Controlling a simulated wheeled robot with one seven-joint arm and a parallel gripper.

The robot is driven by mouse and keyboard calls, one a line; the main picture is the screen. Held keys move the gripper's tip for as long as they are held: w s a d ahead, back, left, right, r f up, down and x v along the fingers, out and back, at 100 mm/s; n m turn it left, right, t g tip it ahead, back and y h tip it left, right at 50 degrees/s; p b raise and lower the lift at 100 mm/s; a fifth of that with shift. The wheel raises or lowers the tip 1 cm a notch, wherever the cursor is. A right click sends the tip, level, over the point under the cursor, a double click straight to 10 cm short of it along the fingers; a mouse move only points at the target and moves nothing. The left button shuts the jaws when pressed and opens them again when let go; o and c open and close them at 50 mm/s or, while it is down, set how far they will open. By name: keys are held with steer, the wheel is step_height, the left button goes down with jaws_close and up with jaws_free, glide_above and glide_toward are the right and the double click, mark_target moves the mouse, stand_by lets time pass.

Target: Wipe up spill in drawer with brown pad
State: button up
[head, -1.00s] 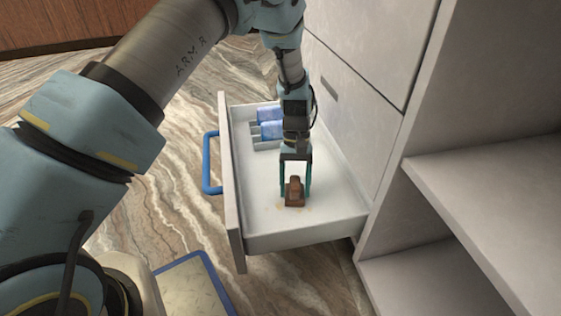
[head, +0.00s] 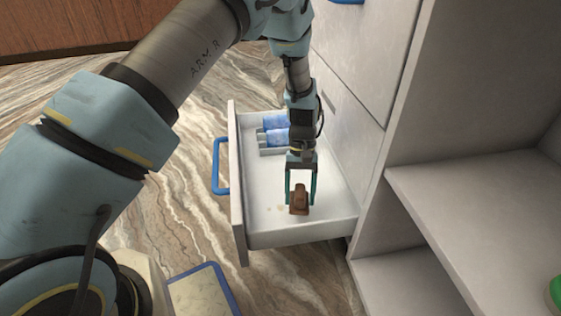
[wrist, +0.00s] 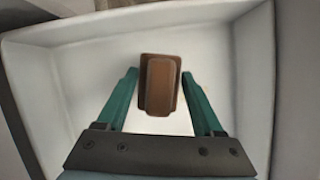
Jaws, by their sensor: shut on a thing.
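The open drawer (head: 350,212) is white inside, with a blue handle (head: 221,166) on its front. A brown pad (head: 300,195) with a raised grip stands in its near part, and shows in the wrist view (wrist: 160,85). My gripper (head: 300,202) points down into the drawer, shut on the pad's grip. The pad is at the drawer floor; whether it presses on it I cannot tell. A faint yellowish spill (head: 281,208) shows as small spots just left of the pad. Any spill under the pad is hidden.
Blue packets (head: 274,137) lie in a divided section at the drawer's back. A blue-rimmed tray (head: 205,292) is at lower left.

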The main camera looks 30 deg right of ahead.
mark_target(300, 194)
steer(key=shift+r+p, duration=1.6)
steer(key=shift+r, duration=0.45)
